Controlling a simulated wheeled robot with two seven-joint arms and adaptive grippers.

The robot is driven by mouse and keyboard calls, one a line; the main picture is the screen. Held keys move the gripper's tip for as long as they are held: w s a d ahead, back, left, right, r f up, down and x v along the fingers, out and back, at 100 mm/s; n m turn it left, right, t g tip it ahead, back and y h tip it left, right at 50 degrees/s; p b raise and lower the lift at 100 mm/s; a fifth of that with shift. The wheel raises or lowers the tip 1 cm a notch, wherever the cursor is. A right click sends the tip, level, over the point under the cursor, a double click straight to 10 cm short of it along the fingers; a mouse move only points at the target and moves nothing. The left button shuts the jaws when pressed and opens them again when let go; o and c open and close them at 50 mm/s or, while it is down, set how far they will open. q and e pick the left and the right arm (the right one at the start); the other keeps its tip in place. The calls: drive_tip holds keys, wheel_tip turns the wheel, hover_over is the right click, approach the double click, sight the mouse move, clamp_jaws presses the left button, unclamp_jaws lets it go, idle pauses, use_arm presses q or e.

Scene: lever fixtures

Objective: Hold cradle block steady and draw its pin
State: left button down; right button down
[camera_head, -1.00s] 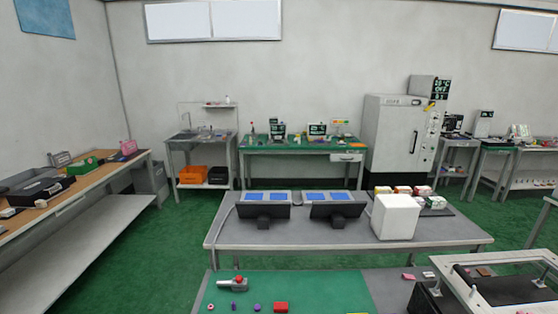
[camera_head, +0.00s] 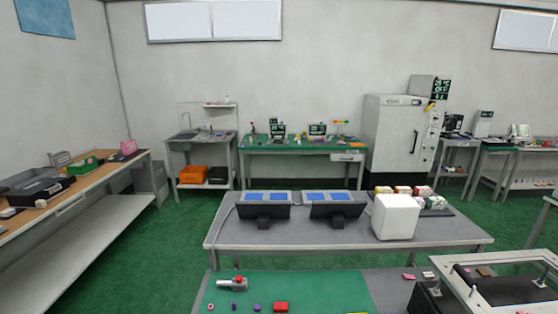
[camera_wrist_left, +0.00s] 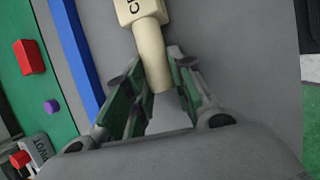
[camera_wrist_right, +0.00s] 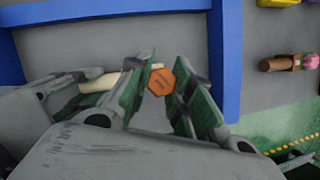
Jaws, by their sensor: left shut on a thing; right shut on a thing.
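The cream cradle block (camera_wrist_left: 134,8) is at the top of the left wrist view, with dark letters and a round cream stem (camera_wrist_left: 152,52). My left gripper (camera_wrist_left: 154,72) is shut on this stem, one finger on each side. In the right wrist view an orange hexagonal piece, seemingly the pin's head (camera_wrist_right: 161,82), sits between the fingers of my right gripper (camera_wrist_right: 165,74), which is shut on it. A cream rod-like part (camera_wrist_right: 98,83) shows left of it. The right fingers partly hide the block. Neither gripper shows in the head view.
A blue rail (camera_wrist_left: 78,50) runs beside the block; blue rails (camera_wrist_right: 226,60) also frame the grey surface in the right wrist view. A red box (camera_wrist_left: 30,57), a purple piece (camera_wrist_left: 50,106) and a red-knobbed lever fixture (camera_head: 233,284) lie on the green mat. A brown pink-ended cylinder (camera_wrist_right: 285,63) lies to the right.

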drive_tip(key=shift+r, duration=1.95)
drive_tip(key=shift+r, duration=0.95)
use_arm(q)
drive_tip(key=c, duration=1.1)
unclamp_jaws()
drive_tip(key=shift+c, duration=0.2)
drive_tip(key=shift+r, duration=0.15)
drive_tip(key=v, duration=1.1)
drive_tip(key=shift+a+r, duration=0.15)
drive_tip(key=shift+r, duration=0.2)
drive_tip(key=shift+s, duration=0.1)
drive_tip(key=shift+a, duration=0.1)
use_arm(e)
drive_tip(key=shift+a, duration=0.1)
